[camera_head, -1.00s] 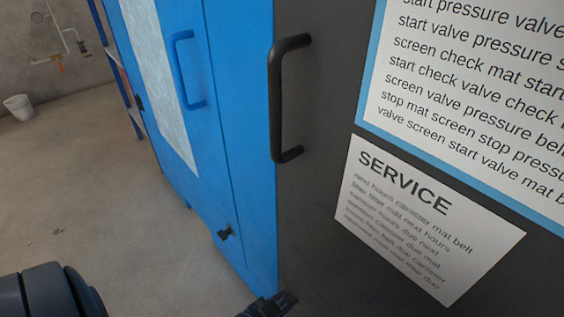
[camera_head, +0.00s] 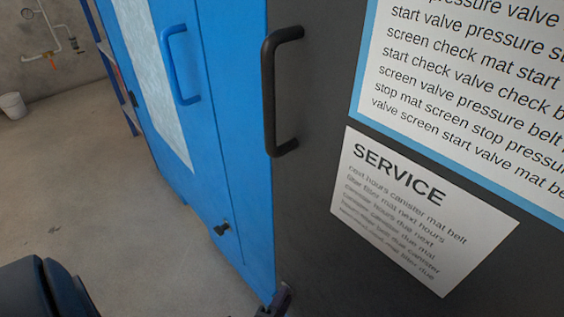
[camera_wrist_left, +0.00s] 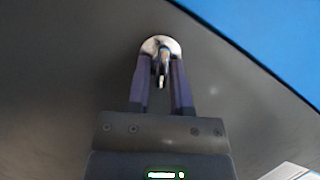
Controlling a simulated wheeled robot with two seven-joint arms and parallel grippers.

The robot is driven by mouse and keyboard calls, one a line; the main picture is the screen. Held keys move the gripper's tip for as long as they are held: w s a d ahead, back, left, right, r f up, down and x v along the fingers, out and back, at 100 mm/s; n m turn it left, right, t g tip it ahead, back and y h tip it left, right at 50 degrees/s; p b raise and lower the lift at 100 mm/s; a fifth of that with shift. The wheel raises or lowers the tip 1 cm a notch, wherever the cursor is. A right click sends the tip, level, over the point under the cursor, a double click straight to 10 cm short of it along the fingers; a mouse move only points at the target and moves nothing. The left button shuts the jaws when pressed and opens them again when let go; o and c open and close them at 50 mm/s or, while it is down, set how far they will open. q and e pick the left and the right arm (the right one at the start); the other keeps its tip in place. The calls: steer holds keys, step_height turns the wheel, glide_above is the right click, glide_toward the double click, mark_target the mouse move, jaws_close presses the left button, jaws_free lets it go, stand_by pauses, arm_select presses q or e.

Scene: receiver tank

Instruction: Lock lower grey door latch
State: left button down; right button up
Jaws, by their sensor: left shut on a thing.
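The grey door (camera_head: 320,190) fills the right of the head view, with its long black handle (camera_head: 270,95) near its left edge. In the left wrist view, the lower latch (camera_wrist_left: 161,47) is a round metal disc with a small lever on the grey door (camera_wrist_left: 70,70). My left gripper (camera_wrist_left: 161,75) is shut on the latch lever, with one finger on each side. In the head view only a bit of the left gripper (camera_head: 276,300) shows at the bottom edge, and the latch there is hidden. My right gripper is in neither view.
A blue cabinet side (camera_head: 215,130) with a blue handle (camera_head: 180,65) and a small black latch (camera_head: 223,228) adjoins the grey door. A white service label (camera_head: 420,210) is on the door. Open concrete floor (camera_head: 80,190) lies left, with a white bucket (camera_head: 12,105) far back.

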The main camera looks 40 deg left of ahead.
arm_select(q)
steer(key=shift+f+m+t+y, duration=0.2)
steer(key=shift+m+t, duration=0.2)
steer(key=shift+m, duration=0.55)
steer(key=shift+f+m+t+y, duration=0.15)
steer(key=shift+m+t, duration=0.25)
steer(key=shift+m, duration=0.55)
steer(key=c, duration=0.7)
jaws_free()
steer(key=shift+r, duration=0.1)
